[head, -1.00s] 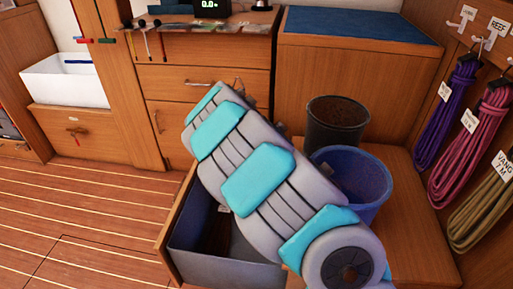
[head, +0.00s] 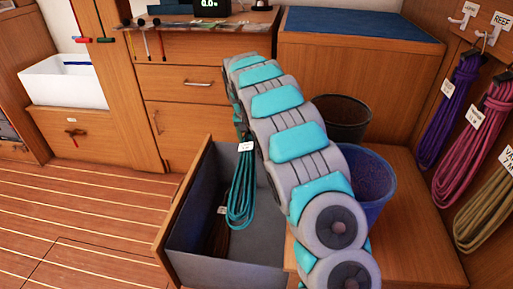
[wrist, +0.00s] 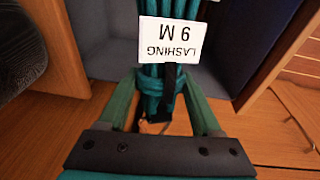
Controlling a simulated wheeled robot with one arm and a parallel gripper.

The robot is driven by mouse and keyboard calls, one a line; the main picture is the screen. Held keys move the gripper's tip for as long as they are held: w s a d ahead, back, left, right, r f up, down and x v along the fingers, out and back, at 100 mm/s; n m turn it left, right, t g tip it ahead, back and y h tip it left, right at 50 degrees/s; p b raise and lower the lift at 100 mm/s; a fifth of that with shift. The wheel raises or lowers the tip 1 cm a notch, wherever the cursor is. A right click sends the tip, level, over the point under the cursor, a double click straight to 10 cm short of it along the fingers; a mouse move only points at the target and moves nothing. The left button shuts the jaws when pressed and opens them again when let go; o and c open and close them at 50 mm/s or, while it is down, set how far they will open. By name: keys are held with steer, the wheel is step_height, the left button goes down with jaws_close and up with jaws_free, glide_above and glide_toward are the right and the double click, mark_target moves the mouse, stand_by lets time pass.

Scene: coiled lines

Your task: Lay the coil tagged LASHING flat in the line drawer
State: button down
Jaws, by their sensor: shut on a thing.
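A teal coil (head: 242,190) hangs upright over the open line drawer (head: 267,256), near its back. Its white tag reads "LASHING 9 M" upside down in the wrist view (wrist: 171,40). My gripper (wrist: 165,118) is shut on the coil near its bound top, just by the tag. In the head view my arm hides the gripper. The lower loops of the coil hang inside the drawer outline; I cannot tell whether they touch its floor. A dark brown coil (head: 216,236) with a tag lies in the drawer at the left.
A blue bucket (head: 371,185) and a dark bucket (head: 345,115) stand right of the drawer, partly behind my arm. Purple (head: 450,115), pink (head: 474,150) and tan (head: 485,210) coils hang on the right wall. The drawer's middle and right floor look bare.

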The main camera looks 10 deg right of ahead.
steer(key=s+d+g, duration=0.2)
steer(key=s, duration=0.2)
steer(key=shift+y, duration=0.3)
steer(key=shift+a+f+b, duration=0.15)
steer(key=shift+f+b, duration=1.7)
steer(key=shift+f, duration=6.15)
steer(key=shift+a+f+b, duration=0.15)
steer(key=shift+f+b, duration=1.7)
steer(key=shift+f, duration=6.15)
jaws_free()
step_height(320, 180, up, 8)
steer(key=shift+a+f, duration=0.15)
steer(key=shift+a, duration=0.25)
